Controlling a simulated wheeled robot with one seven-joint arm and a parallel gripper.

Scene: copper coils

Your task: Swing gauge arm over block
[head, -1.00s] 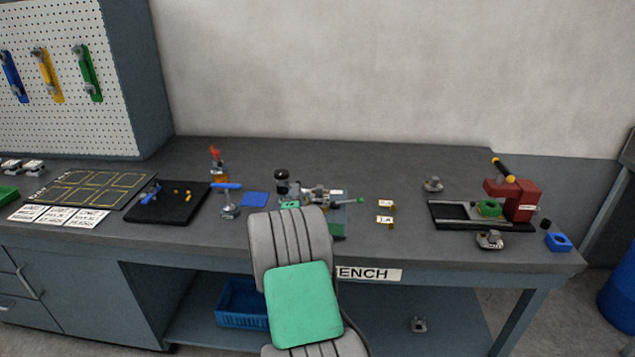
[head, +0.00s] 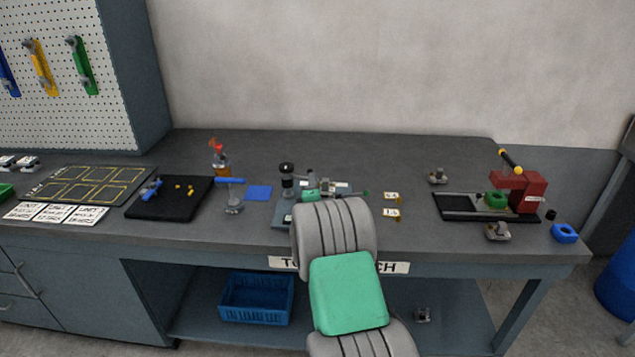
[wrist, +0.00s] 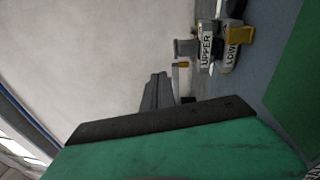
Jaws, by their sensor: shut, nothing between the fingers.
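A bench fixture (head: 325,187) stands mid-bench in the head view, with a green block (head: 310,195) and a dark-topped upright post (head: 287,180) at its left. I cannot make out which part is the gauge arm. My grey and green arm covers the fixture's front right and hides my gripper in the head view. In the wrist view my gripper (wrist: 160,92) is shut and empty. Metal parts labelled UPPER (wrist: 206,50) and LOWER (wrist: 231,52) appear beyond it at upper right, apart from the fingers as far as I can tell.
A red press (head: 530,190) stands farther right. The bench behind the fixture is clear.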

